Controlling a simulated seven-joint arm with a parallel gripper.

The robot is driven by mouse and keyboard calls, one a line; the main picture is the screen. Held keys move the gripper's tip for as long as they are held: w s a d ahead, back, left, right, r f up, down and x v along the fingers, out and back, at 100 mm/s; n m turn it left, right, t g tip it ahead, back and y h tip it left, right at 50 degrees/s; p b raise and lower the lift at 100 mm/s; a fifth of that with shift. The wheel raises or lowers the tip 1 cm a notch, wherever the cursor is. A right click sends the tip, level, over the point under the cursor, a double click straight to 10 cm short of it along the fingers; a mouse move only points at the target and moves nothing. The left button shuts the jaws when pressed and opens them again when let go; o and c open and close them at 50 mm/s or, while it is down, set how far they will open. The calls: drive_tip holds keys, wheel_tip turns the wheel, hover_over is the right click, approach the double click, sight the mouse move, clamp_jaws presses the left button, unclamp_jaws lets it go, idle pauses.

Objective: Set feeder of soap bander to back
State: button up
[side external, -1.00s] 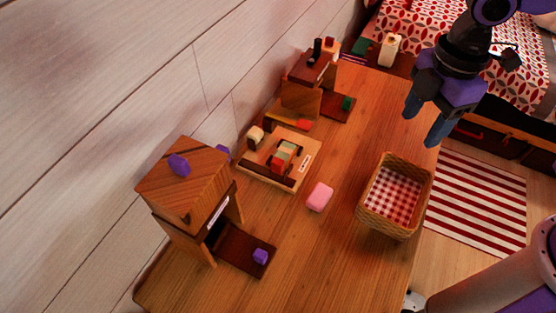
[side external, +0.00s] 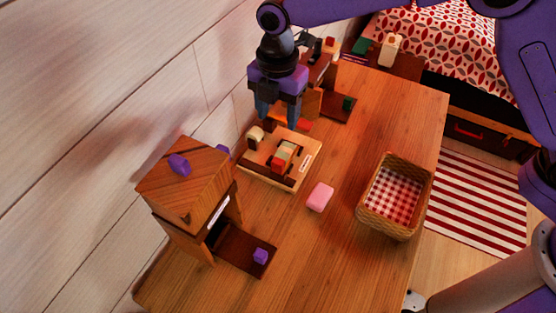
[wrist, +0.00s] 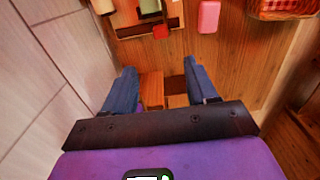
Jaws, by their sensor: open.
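A low wooden device with a printed label stands in the middle of the table; its board (side external: 262,172) carries a striped green, cream and red block (side external: 284,157) and a cream knob (side external: 256,134). The label is too small to read, so I cannot tell whether this is the soap bander. A pink soap-like block (side external: 320,197) lies to its right. My gripper (side external: 278,115) is open, pointing down above the far end of this device and in front of the rear wooden machine. In the wrist view, the fingers (wrist: 158,75) are apart, with wooden machine parts (wrist: 152,90) below and between them.
A tall wooden machine (side external: 185,190) with purple knobs stands at the near left. The rear machine (side external: 300,100) has a red piece (side external: 304,125) and a green knob (side external: 347,103). A wicker basket (side external: 408,222) with checked lining is at right. The wall borders the left side.

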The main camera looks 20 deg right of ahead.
sight(277, 160)
wheel_tip(277, 160, down, 17)
drive_tip(key=shift+r, duration=0.15)
idle(0.4)
clamp_jaws()
